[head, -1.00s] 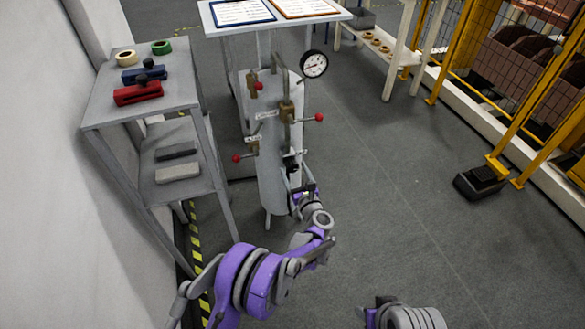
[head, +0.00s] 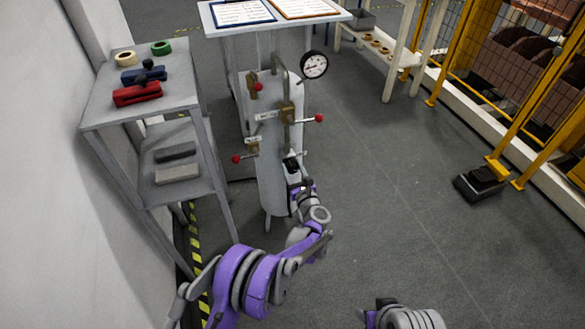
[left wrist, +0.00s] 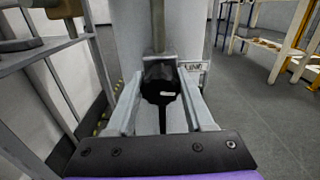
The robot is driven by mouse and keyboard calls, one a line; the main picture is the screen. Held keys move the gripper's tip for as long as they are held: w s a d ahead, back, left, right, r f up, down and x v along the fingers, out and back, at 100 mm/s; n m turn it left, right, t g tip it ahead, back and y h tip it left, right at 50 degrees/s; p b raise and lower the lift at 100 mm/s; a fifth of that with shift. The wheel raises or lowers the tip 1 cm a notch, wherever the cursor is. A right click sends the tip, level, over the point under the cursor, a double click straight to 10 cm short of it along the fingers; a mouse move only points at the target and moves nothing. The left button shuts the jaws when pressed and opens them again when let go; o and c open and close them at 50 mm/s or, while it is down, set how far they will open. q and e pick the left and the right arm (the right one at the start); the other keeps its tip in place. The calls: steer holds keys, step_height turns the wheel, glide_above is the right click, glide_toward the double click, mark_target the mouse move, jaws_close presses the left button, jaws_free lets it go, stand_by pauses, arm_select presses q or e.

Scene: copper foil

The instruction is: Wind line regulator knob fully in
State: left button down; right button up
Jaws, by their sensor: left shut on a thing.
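The black line regulator knob (head: 291,164) is on the front of the grey panel stand, below the brass valves. In the left wrist view the knob (left wrist: 158,82) is dark and round with a small white mark, between the two pale fingers. My left gripper (head: 294,181) reaches up to it from below and is shut on it; its fingers show in the left wrist view (left wrist: 162,110). In the head view the gripper partly covers the knob. My right gripper is not seen; only part of my right arm shows at the bottom edge.
Brass valves (head: 287,111) with red-tipped levers and a round gauge (head: 314,65) are above the knob.

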arm_select(q)
steer(key=shift+m, duration=0.3)
